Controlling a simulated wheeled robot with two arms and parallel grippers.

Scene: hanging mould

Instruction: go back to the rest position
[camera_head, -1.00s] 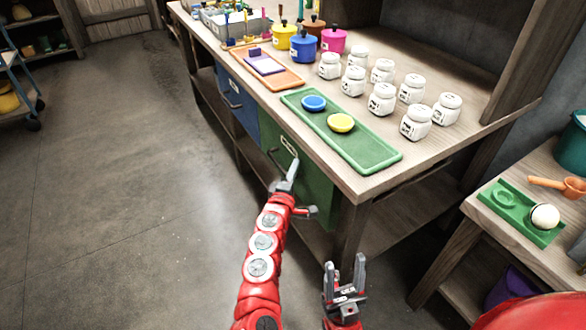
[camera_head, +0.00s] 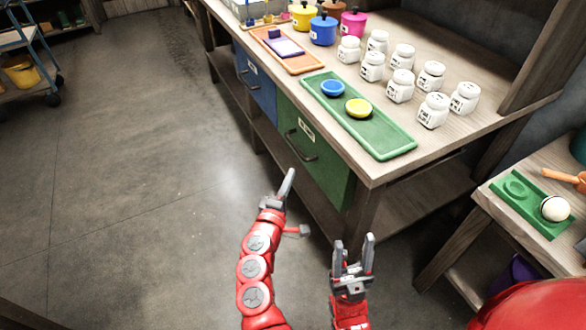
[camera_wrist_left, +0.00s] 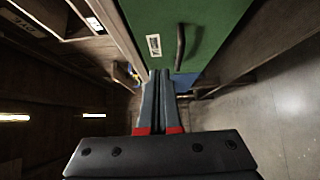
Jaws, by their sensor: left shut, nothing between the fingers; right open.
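My left gripper (camera_head: 287,184) is shut and empty in the head view, in front of and below the green drawer (camera_head: 330,172), clear of its dark handle (camera_head: 299,147). In the left wrist view its two fingers (camera_wrist_left: 164,88) lie together, and the green drawer (camera_wrist_left: 200,20) with its handle (camera_wrist_left: 180,48) shows beyond them. My right gripper (camera_head: 353,245) is open and empty at the lower middle of the head view, its fingers pointing up, near the bench leg.
The wooden bench (camera_head: 460,135) carries a green tray (camera_head: 385,137) with a blue and a yellow piece, several white jars and coloured pots. A side table (camera_head: 490,215) stands at right. The floor (camera_head: 150,200) at left is clear.

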